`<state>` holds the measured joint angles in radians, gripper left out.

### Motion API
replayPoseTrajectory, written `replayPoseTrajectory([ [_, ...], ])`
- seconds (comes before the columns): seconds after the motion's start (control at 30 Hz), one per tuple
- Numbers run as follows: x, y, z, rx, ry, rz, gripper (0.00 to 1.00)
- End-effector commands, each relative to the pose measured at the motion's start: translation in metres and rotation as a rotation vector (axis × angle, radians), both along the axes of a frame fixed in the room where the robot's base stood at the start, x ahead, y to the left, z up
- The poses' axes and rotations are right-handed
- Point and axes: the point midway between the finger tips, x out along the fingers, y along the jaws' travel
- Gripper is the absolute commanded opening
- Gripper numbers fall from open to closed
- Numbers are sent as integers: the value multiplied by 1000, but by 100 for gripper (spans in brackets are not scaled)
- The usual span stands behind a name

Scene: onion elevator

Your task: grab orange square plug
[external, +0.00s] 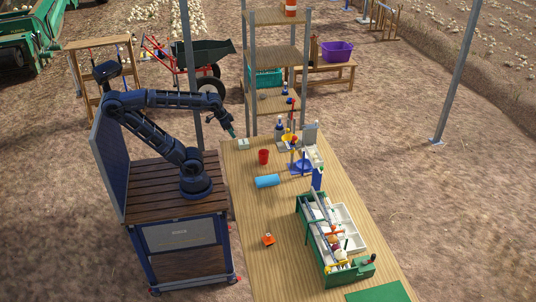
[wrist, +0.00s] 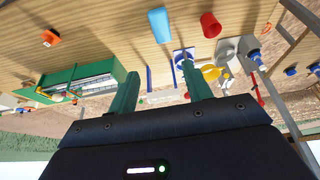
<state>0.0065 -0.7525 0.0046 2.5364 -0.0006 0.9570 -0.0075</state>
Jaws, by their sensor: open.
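The orange square plug (external: 268,239) lies on the wooden table, left of the green box, in the external view. It also shows in the wrist view at the upper left (wrist: 50,37), small, with a dark spot on it. My gripper (external: 232,134) is at the table's far left edge, well away from the plug. In the wrist view its two green fingers (wrist: 163,88) stand apart with nothing between them. My gripper is open and empty.
A green box (external: 362,272) with several items stands right of the plug. A blue cylinder (external: 267,181) and a red cup (external: 263,156) lie between my gripper and the plug. Funnels and bottles (external: 290,139) stand at the back. The table around the plug is clear.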

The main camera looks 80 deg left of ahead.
Motion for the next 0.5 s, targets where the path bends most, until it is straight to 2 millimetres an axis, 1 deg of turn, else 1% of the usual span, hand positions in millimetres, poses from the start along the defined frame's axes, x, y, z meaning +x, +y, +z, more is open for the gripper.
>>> replayPoseTrajectory([
  [0.07,5,-5,-2,-22,5,7,50],
  [0.17,17,-18,-5,-86,19,37,50],
  [0.37,50,-63,-19,-277,87,158,50],
  [0.5,71,-99,-30,-397,152,265,50],
])
